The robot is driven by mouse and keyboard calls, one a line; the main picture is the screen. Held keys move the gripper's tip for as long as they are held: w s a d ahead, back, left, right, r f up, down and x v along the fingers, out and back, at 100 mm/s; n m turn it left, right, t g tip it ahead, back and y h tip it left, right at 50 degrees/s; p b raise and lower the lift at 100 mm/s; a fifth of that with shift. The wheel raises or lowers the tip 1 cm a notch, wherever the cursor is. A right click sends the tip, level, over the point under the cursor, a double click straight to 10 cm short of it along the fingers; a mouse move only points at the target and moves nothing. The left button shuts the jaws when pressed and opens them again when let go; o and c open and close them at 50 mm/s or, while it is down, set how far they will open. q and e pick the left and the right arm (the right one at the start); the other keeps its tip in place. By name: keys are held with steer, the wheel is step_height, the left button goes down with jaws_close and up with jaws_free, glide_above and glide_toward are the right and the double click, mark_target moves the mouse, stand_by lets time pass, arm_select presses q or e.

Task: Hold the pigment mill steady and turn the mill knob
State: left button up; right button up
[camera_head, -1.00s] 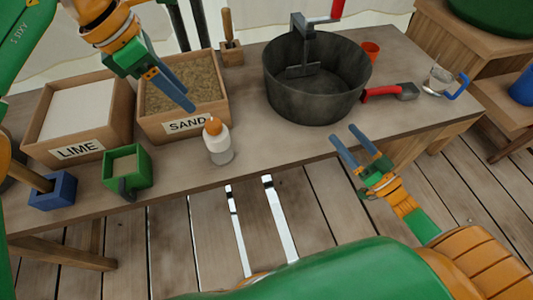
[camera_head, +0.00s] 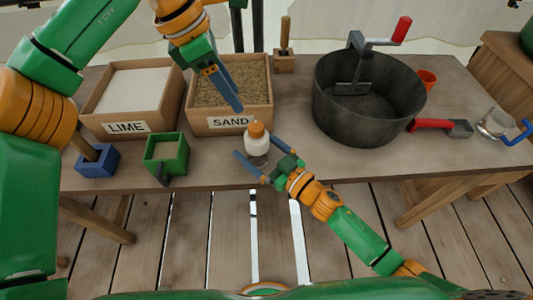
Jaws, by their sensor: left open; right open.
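The pigment mill (camera_head: 257,147) is a small white body with an orange knob (camera_head: 257,129) on top. It stands upright near the front edge of the workbench (camera_head: 215,174), in front of the sand box. My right gripper (camera_head: 257,148) is open, with one blue finger on each side of the mill's body; I cannot tell whether they touch it. My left gripper (camera_head: 233,103) is open and empty, pointing down above and a little left of the knob.
Behind are the sand box (camera_head: 265,97) and lime box (camera_head: 86,115).

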steer(key=c, duration=1.3)
arm_select(q)
steer(key=shift+o, duration=0.6)
arm_select(e)
steer(key=shift+c, duration=0.9)
arm_select(q)
steer(key=shift+o, duration=1.3)
steer(key=s+d+f+m+g+h, duration=0.2)
steer(key=s+d+f+h, duration=0.1)
steer(key=d+f+h, duration=0.1)
steer(key=shift+d+f+m+h, duration=0.2)
steer(key=shift+d+m+h, duration=0.2)
steer(key=shift+d, duration=0.45)
arm_select(e)
steer(key=shift+d, duration=0.1)
arm_select(q)
steer(key=n+t+h, duration=0.5)
steer(key=n+t, duration=0.4)
steer(key=t, duration=0.4)
glide_toward(262, 124)
steer(key=x, duration=0.8)
steer(key=f+x, duration=0.1)
steer(key=x, duration=0.3)
steer(key=shift+w+a, duration=0.25)
